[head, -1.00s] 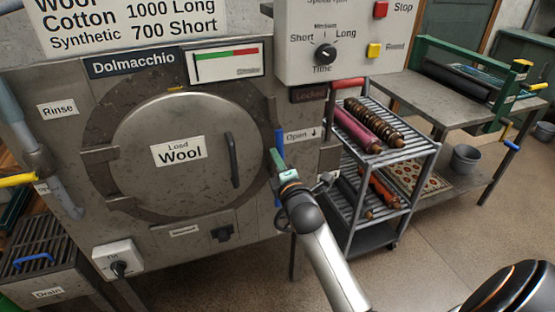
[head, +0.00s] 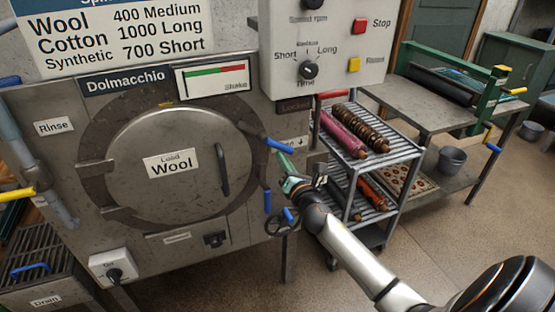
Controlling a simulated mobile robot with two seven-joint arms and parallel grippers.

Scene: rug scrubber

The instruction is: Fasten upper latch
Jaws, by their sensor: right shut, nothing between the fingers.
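The round steel washer door (head: 190,185) is closed in its dark ring. The upper latch (head: 278,146) has a blue grip and a dark bar; it slants from the door ring's upper right edge down to the right. My right gripper (head: 284,160), with green fingertips, is shut and empty just below the blue grip. I cannot tell whether they touch. A lower latch (head: 267,201) with an upright blue grip sits at the ring's lower right. My gripper partly covers the "Open" label (head: 294,142). My left gripper is not in view.
A control box (head: 325,45) overhangs the latch area. A red lever (head: 332,94) sits below it. A wheel (head: 281,225) with a blue knob is below my gripper. A rack (head: 375,150) with rolled rugs stands close on the right, beyond my arm.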

